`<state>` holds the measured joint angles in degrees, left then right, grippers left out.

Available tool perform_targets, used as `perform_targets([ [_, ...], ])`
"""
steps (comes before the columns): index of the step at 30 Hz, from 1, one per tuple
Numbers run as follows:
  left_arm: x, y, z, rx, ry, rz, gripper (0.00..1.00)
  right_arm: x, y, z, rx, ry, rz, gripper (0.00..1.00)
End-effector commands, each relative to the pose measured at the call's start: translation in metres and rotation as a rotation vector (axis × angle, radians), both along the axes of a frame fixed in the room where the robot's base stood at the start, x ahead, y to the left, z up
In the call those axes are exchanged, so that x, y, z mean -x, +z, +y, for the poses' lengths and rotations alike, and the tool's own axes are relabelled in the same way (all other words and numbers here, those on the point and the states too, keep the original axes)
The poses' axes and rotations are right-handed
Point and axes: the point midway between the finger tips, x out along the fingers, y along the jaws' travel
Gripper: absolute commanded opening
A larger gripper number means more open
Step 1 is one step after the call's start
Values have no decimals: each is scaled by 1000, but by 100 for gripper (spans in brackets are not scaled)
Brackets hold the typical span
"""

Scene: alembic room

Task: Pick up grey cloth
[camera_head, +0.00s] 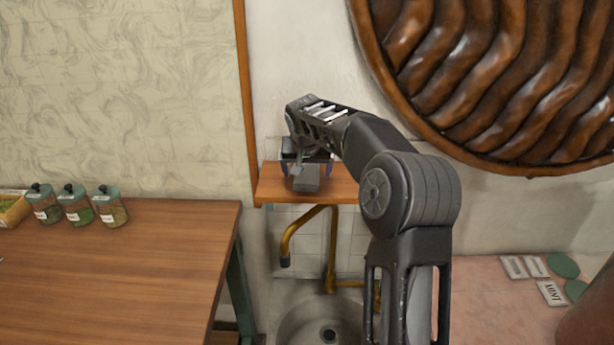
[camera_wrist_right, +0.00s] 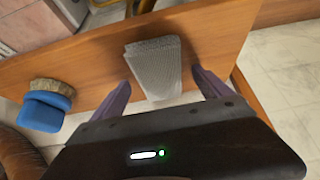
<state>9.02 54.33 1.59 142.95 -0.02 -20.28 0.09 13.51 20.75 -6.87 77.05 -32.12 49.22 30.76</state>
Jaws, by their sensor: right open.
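The grey cloth (camera_wrist_right: 154,66) is a folded, ribbed strip lying on a small wooden shelf (camera_wrist_right: 105,63) in the right wrist view. In the head view the cloth (camera_head: 307,182) shows on the shelf (camera_head: 270,188), partly hidden by my right arm. My right gripper (camera_wrist_right: 163,88) is open, with one purple finger on either side of the cloth's near part. I see a gap on both sides and cannot tell how high the fingers are above the shelf. My left gripper is not in view.
A blue-handled brush (camera_wrist_right: 46,105) lies on the shelf left of the gripper. A brass tap (camera_head: 298,232) and sink (camera_head: 310,325) are below the shelf. A wooden table (camera_head: 110,265) with several jars (camera_head: 75,205) stands left. A large carved wooden disc (camera_head: 490,80) hangs right.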

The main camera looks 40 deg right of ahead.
Motion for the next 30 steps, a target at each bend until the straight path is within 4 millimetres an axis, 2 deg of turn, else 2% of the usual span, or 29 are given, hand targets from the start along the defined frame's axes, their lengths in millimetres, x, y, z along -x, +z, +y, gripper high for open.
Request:
perform_targets([
  [22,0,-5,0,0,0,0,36,0,-5,0,0,0,0,88],
  [30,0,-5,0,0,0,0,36,0,-5,0,0,0,0,67],
])
